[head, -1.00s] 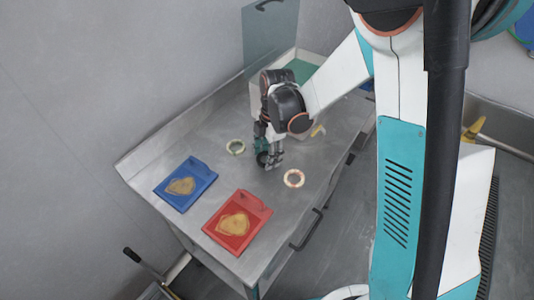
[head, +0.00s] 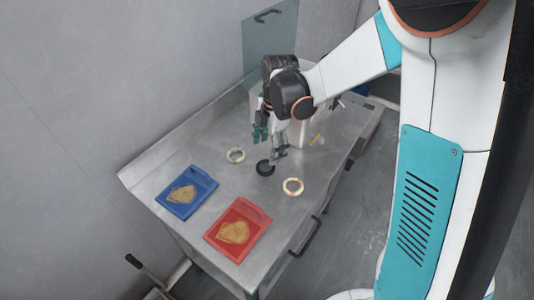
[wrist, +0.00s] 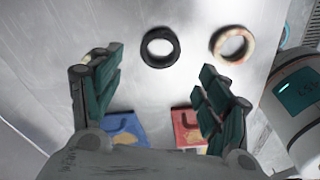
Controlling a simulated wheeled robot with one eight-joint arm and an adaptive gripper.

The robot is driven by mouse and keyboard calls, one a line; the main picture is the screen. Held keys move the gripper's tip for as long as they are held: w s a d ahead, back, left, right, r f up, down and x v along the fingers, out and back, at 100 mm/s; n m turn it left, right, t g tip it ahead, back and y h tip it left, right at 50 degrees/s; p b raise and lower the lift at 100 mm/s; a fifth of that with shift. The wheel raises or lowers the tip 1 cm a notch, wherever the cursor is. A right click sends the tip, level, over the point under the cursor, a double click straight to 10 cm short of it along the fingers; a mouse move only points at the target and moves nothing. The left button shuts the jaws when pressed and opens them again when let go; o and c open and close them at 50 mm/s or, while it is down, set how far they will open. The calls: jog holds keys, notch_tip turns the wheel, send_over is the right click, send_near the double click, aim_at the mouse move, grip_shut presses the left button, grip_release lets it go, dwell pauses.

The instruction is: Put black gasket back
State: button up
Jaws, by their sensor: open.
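The black gasket (head: 262,171) lies flat on the metal table, between a pale green ring and a cream and orange ring. In the wrist view the black gasket (wrist: 146,48) shows just beyond and between the fingertips. My gripper (head: 271,147) is above the table, close over the gasket on its far side. In the wrist view my gripper (wrist: 162,60) has its teal-padded fingers wide apart, with nothing between them. No grinder can be made out in these views.
The pale green ring (head: 229,156) lies left of the gasket, and the cream and orange ring (head: 286,189) lies nearer the right edge. A blue tray (head: 206,177) and a red tray (head: 258,215), each with brown contents, stand at the near end.

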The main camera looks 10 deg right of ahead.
jog(key=s+d+r+m+t+p, duration=0.1)
jog(key=s+d+r+m+t, duration=0.15)
jog(key=s+r+m, duration=0.35)
jog(key=s+d+r+m+t, duration=0.1)
jog(key=s+d+r+m, duration=0.2)
jog(key=r, duration=0.6)
jog(key=s+d+r+m+t, duration=0.1)
jog(key=s+d+m+t, duration=0.1)
jog(key=s+m, duration=0.3)
jog(key=s+d+r+m+t+h, duration=0.1)
jog(key=s+m, duration=0.3)
jog(key=m, duration=0.4)
jog(key=shift+s+d+r+t, duration=0.35)
jog(key=shift+d+t, duration=0.2)
jog(key=shift+d, duration=0.25)
